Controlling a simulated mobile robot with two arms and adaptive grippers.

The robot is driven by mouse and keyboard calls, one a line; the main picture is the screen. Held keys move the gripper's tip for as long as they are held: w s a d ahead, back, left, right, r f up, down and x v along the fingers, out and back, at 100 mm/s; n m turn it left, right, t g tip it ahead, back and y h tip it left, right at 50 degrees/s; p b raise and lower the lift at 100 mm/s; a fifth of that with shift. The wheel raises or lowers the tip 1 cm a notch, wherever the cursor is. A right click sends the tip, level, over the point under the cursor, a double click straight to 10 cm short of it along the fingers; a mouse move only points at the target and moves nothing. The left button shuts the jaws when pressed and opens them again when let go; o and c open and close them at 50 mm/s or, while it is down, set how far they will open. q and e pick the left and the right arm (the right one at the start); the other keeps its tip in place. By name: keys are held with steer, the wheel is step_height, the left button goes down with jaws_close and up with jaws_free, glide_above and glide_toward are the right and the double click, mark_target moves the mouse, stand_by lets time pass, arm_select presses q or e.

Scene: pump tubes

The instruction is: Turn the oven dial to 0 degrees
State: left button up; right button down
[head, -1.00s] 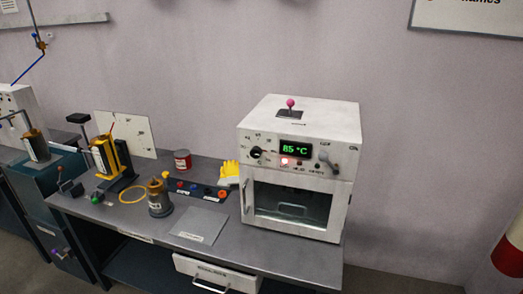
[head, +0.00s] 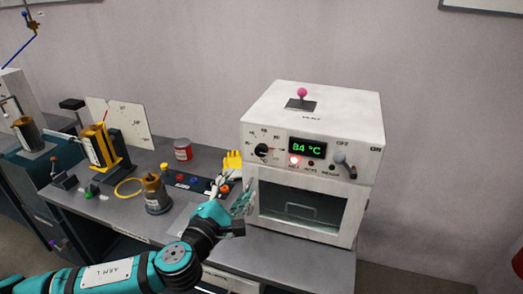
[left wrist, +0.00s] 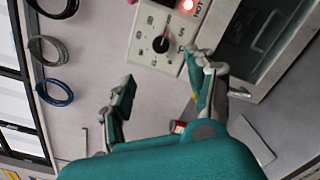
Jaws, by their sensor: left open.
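The white oven (head: 310,125) stands on the bench in the head view. Its black dial (head: 261,150) is at the left of its front panel, beside a green display (head: 307,148) reading 84 °C. The dial (left wrist: 161,44) also shows in the left wrist view, beyond the fingers, with a red-tipped pointer and marks around it. My left gripper (head: 243,197) is in front of the oven's lower left side, below the dial and apart from it. In the left wrist view the left gripper (left wrist: 162,88) is open, with nothing between its fingers. My right gripper is not in view.
A lever switch (head: 346,165) sits on the panel's right, and a red light (head: 294,160) glows below the display. A yellow glove (head: 232,161), a red can (head: 183,149) and a metal canister (head: 155,195) stand left of the oven.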

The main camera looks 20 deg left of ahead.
mark_target(261, 153)
arm_select(q)
steer(key=w, duration=0.5)
steer(key=w+d+p, duration=0.1)
steer(key=w, duration=0.4)
steer(key=w+p, duration=0.1)
steer(key=w, duration=0.4)
steer(key=shift+w+d, duration=0.15)
steer(key=shift+w, duration=0.1)
steer(key=c, duration=1.1)
steer(key=shift+f, duration=0.1)
steer(key=shift+c, duration=0.2)
